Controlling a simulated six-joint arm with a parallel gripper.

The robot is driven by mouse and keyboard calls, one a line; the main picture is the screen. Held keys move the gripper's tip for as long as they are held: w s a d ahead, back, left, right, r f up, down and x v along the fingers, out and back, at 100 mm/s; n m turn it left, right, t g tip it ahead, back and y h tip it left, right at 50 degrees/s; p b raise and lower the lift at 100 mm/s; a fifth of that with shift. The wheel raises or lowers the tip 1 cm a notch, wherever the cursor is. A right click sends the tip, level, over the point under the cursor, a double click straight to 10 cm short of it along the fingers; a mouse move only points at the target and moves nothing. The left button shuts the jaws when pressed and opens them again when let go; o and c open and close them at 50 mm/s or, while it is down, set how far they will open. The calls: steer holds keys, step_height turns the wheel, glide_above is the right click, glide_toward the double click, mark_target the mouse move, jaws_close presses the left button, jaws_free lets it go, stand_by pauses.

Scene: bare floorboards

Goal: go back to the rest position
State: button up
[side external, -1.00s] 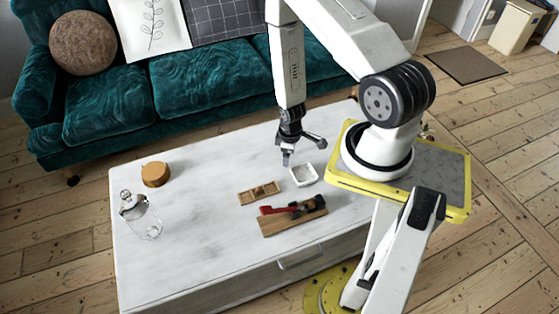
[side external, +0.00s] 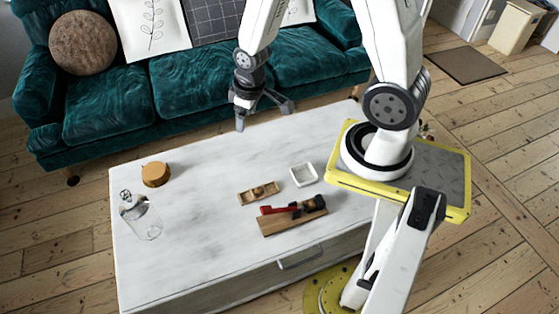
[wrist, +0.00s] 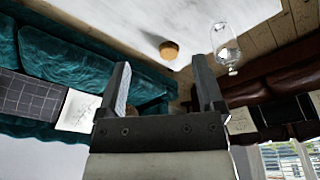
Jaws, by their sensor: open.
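My gripper (side external: 240,118) is raised above the far side of the white table (side external: 190,225), in front of the teal sofa. In the wrist view my gripper (wrist: 160,90) has its two fingers wide apart with nothing between them. It is open and empty, clear of every object on the table.
On the table are a round wooden box (side external: 156,174), a glass bottle (side external: 143,217), a wooden tray (side external: 243,197), a white square dish (side external: 304,175) and a board (side external: 268,226) with a red-and-black item (side external: 300,206). The teal sofa (side external: 180,95) stands behind.

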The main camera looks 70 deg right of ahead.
steer(key=s+a+r, duration=0.2)
steer(key=a+r, duration=0.3)
steer(key=r, duration=0.2)
steer(key=shift+s+a+m+t, duration=0.25)
steer(key=shift+m+t, duration=0.05)
